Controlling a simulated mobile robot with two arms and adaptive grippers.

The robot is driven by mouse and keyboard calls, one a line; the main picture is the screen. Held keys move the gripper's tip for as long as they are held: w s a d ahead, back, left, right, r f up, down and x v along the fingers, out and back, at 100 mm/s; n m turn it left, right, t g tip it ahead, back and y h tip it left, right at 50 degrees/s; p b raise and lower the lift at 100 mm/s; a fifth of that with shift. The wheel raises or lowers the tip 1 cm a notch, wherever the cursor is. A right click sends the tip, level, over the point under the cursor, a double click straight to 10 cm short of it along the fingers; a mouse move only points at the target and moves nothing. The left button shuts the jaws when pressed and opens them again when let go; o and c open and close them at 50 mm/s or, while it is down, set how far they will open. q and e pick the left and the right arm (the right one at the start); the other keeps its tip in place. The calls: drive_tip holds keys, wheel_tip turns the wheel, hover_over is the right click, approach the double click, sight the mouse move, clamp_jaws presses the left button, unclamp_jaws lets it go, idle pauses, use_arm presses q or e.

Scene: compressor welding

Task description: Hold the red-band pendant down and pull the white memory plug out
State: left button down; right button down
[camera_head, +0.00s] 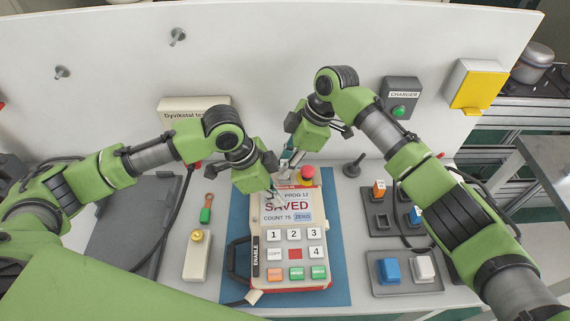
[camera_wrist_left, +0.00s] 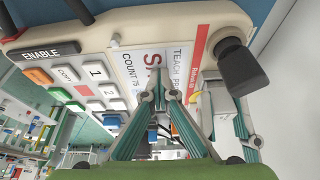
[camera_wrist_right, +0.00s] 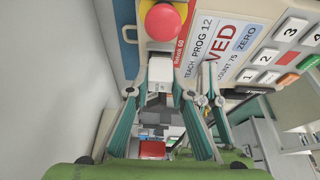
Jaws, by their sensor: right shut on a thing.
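The pendant (camera_head: 304,262) lies face up on a blue mat (camera_head: 234,210), its screen reading SAVED. Its red band (camera_wrist_right: 181,50) and red stop button (camera_head: 308,173) are at its far end. My left gripper (camera_head: 274,194) has its fingertips together at the far part of the screen; they appear to touch it, also in the left wrist view (camera_wrist_left: 158,82). My right gripper (camera_head: 287,165) is at the far edge, shut on the white memory plug (camera_wrist_right: 158,88). I cannot tell whether the plug is still seated; the fingers partly hide it.
A tray (camera_head: 378,284) with blue and white blocks and a holder with orange and blue pieces stand right of the mat. A beige box with a yellow knob (camera_head: 197,236) and a green-orange item (camera_head: 206,208) are left. A white wall rises behind, with a charger box (camera_head: 402,92).

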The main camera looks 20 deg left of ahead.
use_arm(q)
drive_tip(key=shift+s+a+f, duration=0.1)
drive_tip(key=shift+s+f, duration=0.1)
drive_tip(key=shift+f, duration=0.15)
use_arm(e)
drive_tip(key=shift+r, duration=1.85)
drive_tip(key=shift+r, duration=2.25)
use_arm(q)
drive_tip(key=shift+r, duration=0.1)
use_arm(e)
drive_tip(key=shift+r, duration=0.1)
